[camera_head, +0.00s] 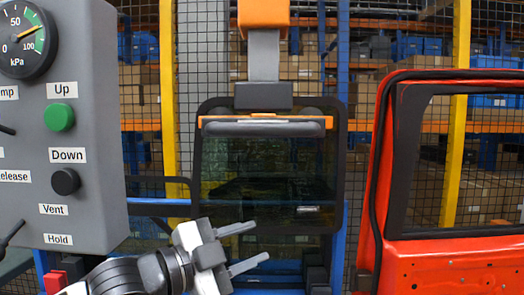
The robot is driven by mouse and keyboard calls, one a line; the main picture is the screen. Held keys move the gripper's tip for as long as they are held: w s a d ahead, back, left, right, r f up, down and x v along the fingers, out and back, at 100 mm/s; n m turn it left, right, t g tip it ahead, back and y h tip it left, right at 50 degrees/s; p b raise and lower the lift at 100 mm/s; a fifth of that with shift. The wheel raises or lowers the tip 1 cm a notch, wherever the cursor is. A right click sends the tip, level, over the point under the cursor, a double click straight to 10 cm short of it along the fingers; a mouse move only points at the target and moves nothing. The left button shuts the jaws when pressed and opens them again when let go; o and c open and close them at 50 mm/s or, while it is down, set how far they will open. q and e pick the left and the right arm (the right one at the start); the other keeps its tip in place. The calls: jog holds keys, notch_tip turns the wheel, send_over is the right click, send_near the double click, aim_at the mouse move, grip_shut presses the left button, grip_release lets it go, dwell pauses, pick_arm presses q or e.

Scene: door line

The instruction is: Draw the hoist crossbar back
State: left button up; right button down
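The hoist's grey crossbar (262,129) runs level across the upper part of a dark window pane (262,178), with an orange strip along its top. It hangs under a grey column (264,58) with an orange block (263,15) above. My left gripper (259,242) is below the crossbar, in front of the pane's lower part. Its two fingers are spread, point right and hold nothing. It appears apart from the crossbar. My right gripper is not in view.
A grey control box (100,110) stands close on the left, with a pressure gauge (24,40), a green Up button (59,117) and a black Down button (65,181). A red door frame (450,255) stands on the right. Mesh fencing and shelves are behind.

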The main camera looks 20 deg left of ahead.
pick_arm(q)
jog(key=s+a+r+m+h+b, duration=0.15)
jog(key=s+r+m, duration=0.35)
jog(key=r, duration=0.5)
jog(key=m+t+y+b, duration=0.2)
jog(key=m, duration=0.1)
send_near(256, 131)
jog(key=w+p, duration=0.1)
jog(key=p, duration=0.2)
jog(key=w+d+r+p, duration=0.1)
jog(key=p, duration=0.2)
jog(key=shift+w+d+r+p, duration=0.1)
jog(key=shift+w+d+p, duration=0.1)
jog(key=shift+w+p, duration=0.1)
jog(key=x, duration=0.2)
jog(key=p+x, duration=0.1)
jog(key=x, duration=0.2)
jog(key=f+x, duration=0.1)
jog(key=x, duration=0.2)
jog(key=shift+w+d+r, duration=0.1)
jog(key=shift+w+d, duration=0.05)
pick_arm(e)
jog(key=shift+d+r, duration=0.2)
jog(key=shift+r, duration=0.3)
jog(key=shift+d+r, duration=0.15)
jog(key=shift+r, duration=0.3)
pick_arm(q)
grip_shut()
